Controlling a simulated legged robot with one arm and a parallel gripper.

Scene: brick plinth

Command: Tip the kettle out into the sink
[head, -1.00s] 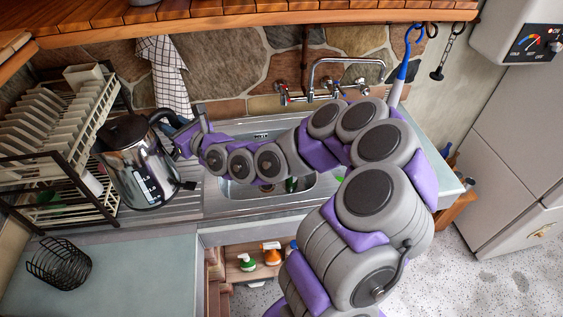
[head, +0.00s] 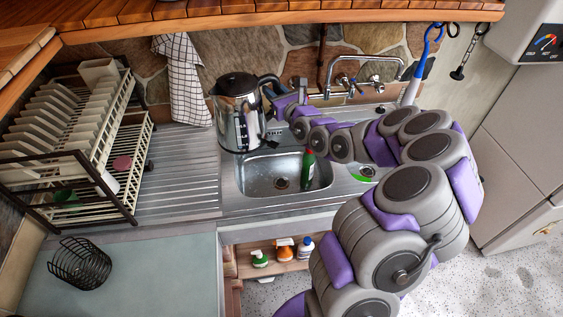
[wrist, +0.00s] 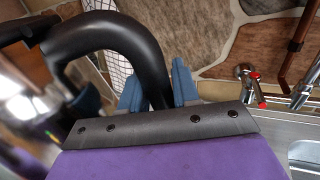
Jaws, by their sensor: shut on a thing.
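The kettle (head: 237,120), shiny steel with a black lid and black handle, is upright in the head view, over the back left part of the sink (head: 262,183). My gripper (head: 275,101) is at the kettle's right side, shut on its handle. In the wrist view the black handle (wrist: 110,38) passes between the blue fingers of my gripper (wrist: 157,88), and the kettle's steel body is blurred at the left. The sink basin is open below, with a drain and a green bottle (head: 308,170) standing in its right part. The kettle's inside is hidden.
A dish rack (head: 125,165) with plates stands left of the ribbed drainboard (head: 185,170). The tap (head: 345,65) rises behind the sink. A checked towel (head: 185,85) hangs on the stone wall. A wire basket (head: 80,263) sits on the front left counter.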

